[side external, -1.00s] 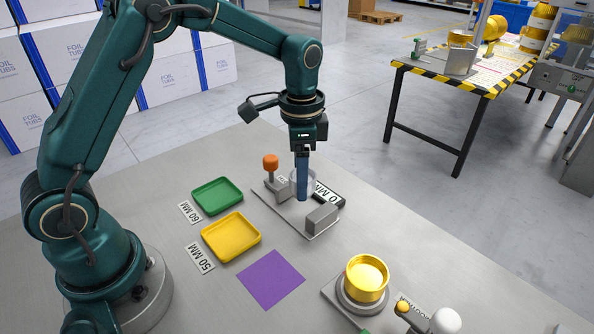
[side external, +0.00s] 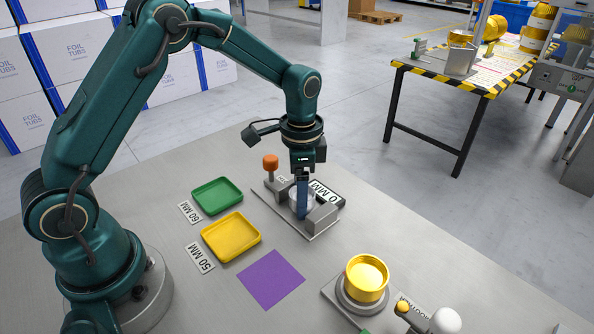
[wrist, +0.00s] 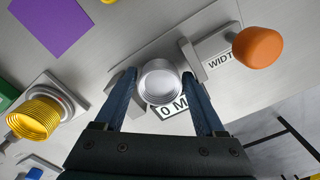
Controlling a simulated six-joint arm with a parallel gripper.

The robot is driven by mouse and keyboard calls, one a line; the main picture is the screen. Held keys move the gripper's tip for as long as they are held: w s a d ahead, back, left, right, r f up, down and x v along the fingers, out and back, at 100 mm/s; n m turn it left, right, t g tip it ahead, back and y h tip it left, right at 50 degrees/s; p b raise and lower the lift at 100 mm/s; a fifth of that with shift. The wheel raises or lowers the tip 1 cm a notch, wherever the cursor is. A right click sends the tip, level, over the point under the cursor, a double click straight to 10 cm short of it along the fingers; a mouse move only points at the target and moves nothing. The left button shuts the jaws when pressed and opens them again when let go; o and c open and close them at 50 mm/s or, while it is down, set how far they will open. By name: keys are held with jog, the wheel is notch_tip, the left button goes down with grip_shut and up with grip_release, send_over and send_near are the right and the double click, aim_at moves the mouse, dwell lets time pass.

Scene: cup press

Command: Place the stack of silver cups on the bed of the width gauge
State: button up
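The stack of silver cups (wrist: 160,80) sits between the two blue fingers of my gripper (wrist: 158,68) in the wrist view, with the fingers close against its sides. In the side view my gripper (side external: 302,205) points down over the width gauge, and the silver cups (side external: 294,200) are partly hidden behind a finger. The width gauge (side external: 268,202) has a flat grey bed, a grey block (side external: 322,215) at its near end and an orange knob (side external: 270,162). The cups are low between its blocks; I cannot tell whether they touch the bed.
A green tray (side external: 217,195) and a yellow tray (side external: 231,237) lie left of the gauge. A purple square (side external: 271,279) lies in front. A gold cup stack (side external: 367,277) stands on a round base at the right, beside a white-knobbed lever (side external: 445,321).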

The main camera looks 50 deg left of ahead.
jog(key=shift+r, duration=0.1)
notch_tip(320, 180, up, 12)
jog(key=s+r+n+t, duration=0.1)
jog(key=s+n+t, duration=0.4)
jog(key=s, duration=1.2)
jog(key=shift+r+n+t, duration=0.3)
jog(key=shift+r+n, duration=0.05)
jog(key=shift+n, duration=0.85)
